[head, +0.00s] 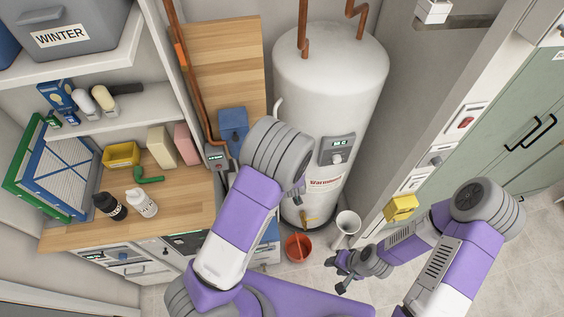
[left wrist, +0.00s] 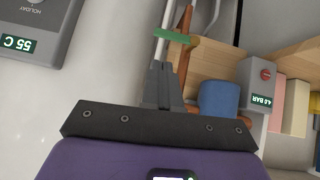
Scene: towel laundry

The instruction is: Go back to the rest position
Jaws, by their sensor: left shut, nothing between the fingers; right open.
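My right gripper (head: 338,275) is open and empty, low over the pale floor in the head view. My right arm reaches to it from the right.
A red bucket (head: 298,247) and a white bin (head: 346,224) stand on the floor near my right gripper. A wooden counter (head: 185,195) with bottles lies left of my left arm. A blue box (left wrist: 218,98) and a pressure gauge box (left wrist: 258,82) are close to my left gripper.

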